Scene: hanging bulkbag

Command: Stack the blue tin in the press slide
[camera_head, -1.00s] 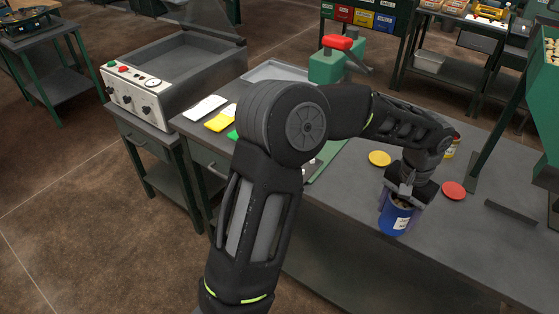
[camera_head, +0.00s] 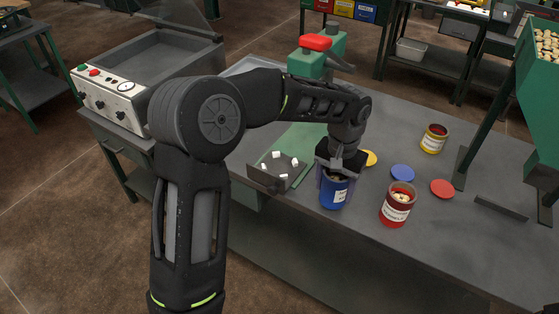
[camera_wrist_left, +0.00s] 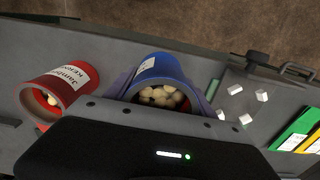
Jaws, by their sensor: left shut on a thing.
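The blue tin (camera_head: 333,192) is upright between the fingers of my left gripper (camera_head: 338,172), which is shut on it. The wrist view shows its open mouth with pale round pieces inside, and the gripper fingers on either side of the tin (camera_wrist_left: 160,68). Whether its base touches the bench cannot be told. What looks like the press slide (camera_head: 268,178) is a dark plate with several small white blocks, just left of the tin. It also shows in the wrist view (camera_wrist_left: 245,83), right of the tin. My right gripper is not in view.
A red tin (camera_head: 397,204) stands close right of the blue tin; a yellow tin (camera_head: 433,139) stands farther back. Blue (camera_head: 402,173), red (camera_head: 442,189) and yellow (camera_head: 369,158) lids lie around. The green press (camera_head: 308,62) with red top stands behind my arm.

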